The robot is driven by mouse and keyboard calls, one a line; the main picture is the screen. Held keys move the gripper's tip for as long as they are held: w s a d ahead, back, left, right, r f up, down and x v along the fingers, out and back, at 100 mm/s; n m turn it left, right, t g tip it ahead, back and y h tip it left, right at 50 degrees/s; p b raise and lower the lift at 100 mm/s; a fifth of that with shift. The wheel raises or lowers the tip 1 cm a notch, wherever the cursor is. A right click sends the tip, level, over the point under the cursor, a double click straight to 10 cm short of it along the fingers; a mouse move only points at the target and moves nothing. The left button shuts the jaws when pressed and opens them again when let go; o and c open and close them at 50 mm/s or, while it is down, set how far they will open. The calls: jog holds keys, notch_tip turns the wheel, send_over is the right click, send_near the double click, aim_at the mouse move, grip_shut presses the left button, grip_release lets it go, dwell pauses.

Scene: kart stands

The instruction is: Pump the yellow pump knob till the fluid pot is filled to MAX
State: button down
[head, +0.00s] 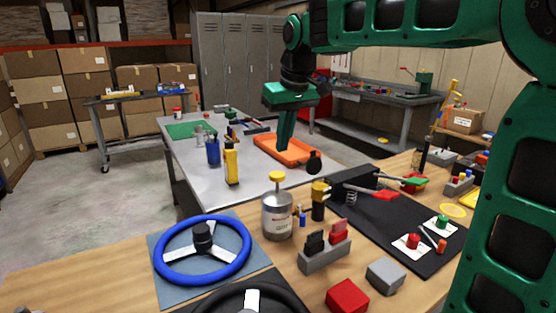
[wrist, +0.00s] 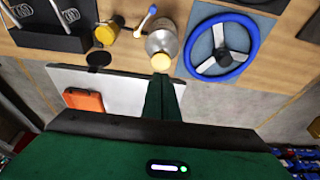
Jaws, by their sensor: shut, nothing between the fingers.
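The fluid pot (head: 277,217) is a silvery jar with a pale label, upright on the wooden bench. The yellow pump knob (head: 277,176) stands up on a stem at its top. The fluid level cannot be read. My gripper (head: 284,149) points down with its green fingers shut and empty. In the head view its tips show above the knob with a gap between. In the wrist view my gripper (wrist: 161,78) has its tips just short of the yellow knob (wrist: 161,62), with the pot (wrist: 163,40) beyond; contact is not visible.
A blue steering wheel (head: 203,252) lies left of the pot. A yellow-and-black cylinder (head: 319,202) and a grey holder (head: 324,256) with black and red pieces stand close at its right. A black mat (head: 400,233) with pedals is farther right. A grey table (head: 260,187) lies behind.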

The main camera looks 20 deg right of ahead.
jog(key=v, duration=0.3)
jog(key=shift+r, duration=0.1)
dwell(0.8)
jog(key=s+d+f+m+g, duration=0.1)
jog(key=s+d+f+m, duration=0.2)
jog(key=s, duration=0.8)
jog(key=s+d+f+m+g, duration=0.1)
jog(key=s+d+f+m, duration=0.1)
jog(key=s+d+f, duration=0.5)
jog(key=s+d+f+m+g, duration=0.1)
jog(key=s+d+f+m, duration=0.2)
jog(key=s+f, duration=0.9)
jog(key=s+d, duration=0.2)
jog(key=d, duration=0.1)
jog(key=shift+s+f+m+g, duration=0.3)
jog(key=shift+s+f, duration=0.05)
jog(key=shift+s, duration=0.05)
jog(key=shift+w, duration=0.15)
